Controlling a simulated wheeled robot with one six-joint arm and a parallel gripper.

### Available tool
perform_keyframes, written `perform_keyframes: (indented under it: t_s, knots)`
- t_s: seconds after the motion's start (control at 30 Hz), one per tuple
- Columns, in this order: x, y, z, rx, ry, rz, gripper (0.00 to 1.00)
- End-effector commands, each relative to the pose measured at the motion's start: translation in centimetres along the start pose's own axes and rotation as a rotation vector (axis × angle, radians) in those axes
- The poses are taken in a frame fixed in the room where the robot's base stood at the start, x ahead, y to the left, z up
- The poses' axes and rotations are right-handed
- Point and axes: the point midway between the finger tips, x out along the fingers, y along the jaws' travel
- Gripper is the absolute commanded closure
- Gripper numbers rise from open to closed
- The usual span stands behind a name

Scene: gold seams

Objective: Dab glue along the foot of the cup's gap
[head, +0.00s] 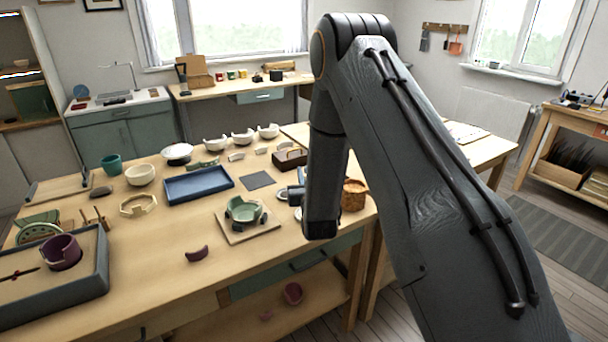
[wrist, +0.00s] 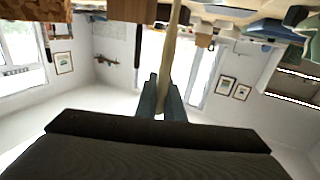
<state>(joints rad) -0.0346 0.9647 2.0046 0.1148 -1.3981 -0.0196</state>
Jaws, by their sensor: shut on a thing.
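In the wrist view, which is upside down, my gripper (wrist: 161,103) has its blue-grey fingers closed on a slim pale stick (wrist: 175,40). The stick runs to the top edge, and its far tip is out of view. In the head view my arm covers most of the gripper. A green cup (head: 243,210) with a gap in its wall stands on a pale board (head: 252,236), left of my arm. A purple cup (head: 62,252) with a notched rim sits in a grey tray (head: 95,285) at the left. A purple shard (head: 197,254) lies on the bench between them. Glue is not discernible.
A blue tray (head: 198,184), a dark mat (head: 257,180) and several pale bowls stand farther back. A woven basket (head: 354,195) is just right of my forearm.

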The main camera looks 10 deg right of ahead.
Motion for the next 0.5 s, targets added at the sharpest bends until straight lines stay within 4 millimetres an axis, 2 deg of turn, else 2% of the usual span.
perform_keyframes:
  t_s: [0.5]
  knots:
    - [0.0,0.0,-3.8,0.0,0.002,0.0,1.0]
